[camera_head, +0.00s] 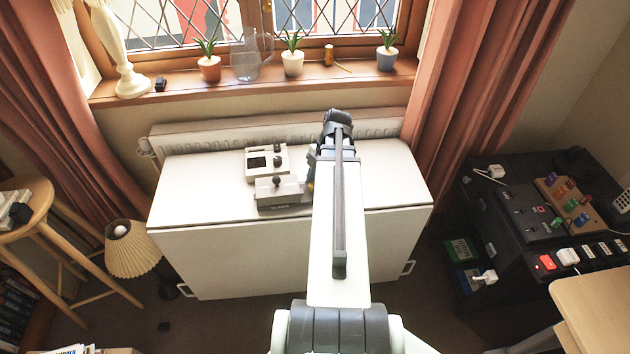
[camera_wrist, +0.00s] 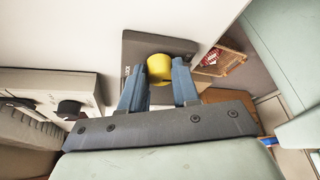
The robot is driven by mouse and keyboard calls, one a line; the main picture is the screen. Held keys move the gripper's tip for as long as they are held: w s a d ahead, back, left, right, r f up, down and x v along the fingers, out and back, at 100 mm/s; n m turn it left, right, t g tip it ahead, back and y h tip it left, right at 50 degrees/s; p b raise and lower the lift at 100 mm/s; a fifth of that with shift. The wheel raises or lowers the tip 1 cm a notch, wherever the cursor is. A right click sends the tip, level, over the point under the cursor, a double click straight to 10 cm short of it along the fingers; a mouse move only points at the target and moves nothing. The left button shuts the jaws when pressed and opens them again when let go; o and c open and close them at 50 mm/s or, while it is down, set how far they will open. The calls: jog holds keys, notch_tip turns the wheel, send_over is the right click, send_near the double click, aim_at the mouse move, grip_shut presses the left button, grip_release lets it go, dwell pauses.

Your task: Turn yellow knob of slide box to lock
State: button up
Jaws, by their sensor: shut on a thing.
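The yellow knob (camera_wrist: 159,68) shows in the wrist view, on the dark face of the slide box (camera_wrist: 135,47). My gripper (camera_wrist: 160,80) has its two blue fingers on either side of the knob and is shut on it. In the head view the slide box (camera_head: 281,191) is a grey-white box with a dark knob on top, on the white cabinet. There my arm hides the yellow knob and most of my gripper.
A pale box with a dark knob and a small dark window (camera_head: 266,161) stands behind the slide box on the white cabinet (camera_head: 190,190). It also shows at the left in the wrist view (camera_wrist: 45,88). The cabinet top left of the boxes is clear. Potted plants line the windowsill (camera_head: 240,87).

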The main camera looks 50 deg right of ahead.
grip_shut()
jog(key=m, duration=0.2)
jog(key=m+t, duration=0.1)
jog(key=m, duration=0.1)
jog(key=shift+s+a+t+h, duration=0.1)
jog(key=shift+s+t+h, duration=0.1)
jog(key=shift+t+h, duration=0.1)
jog(key=shift+m+t+h, duration=0.4)
jog(key=shift+m, duration=1.2)
jog(key=o, duration=0.8)
grip_release()
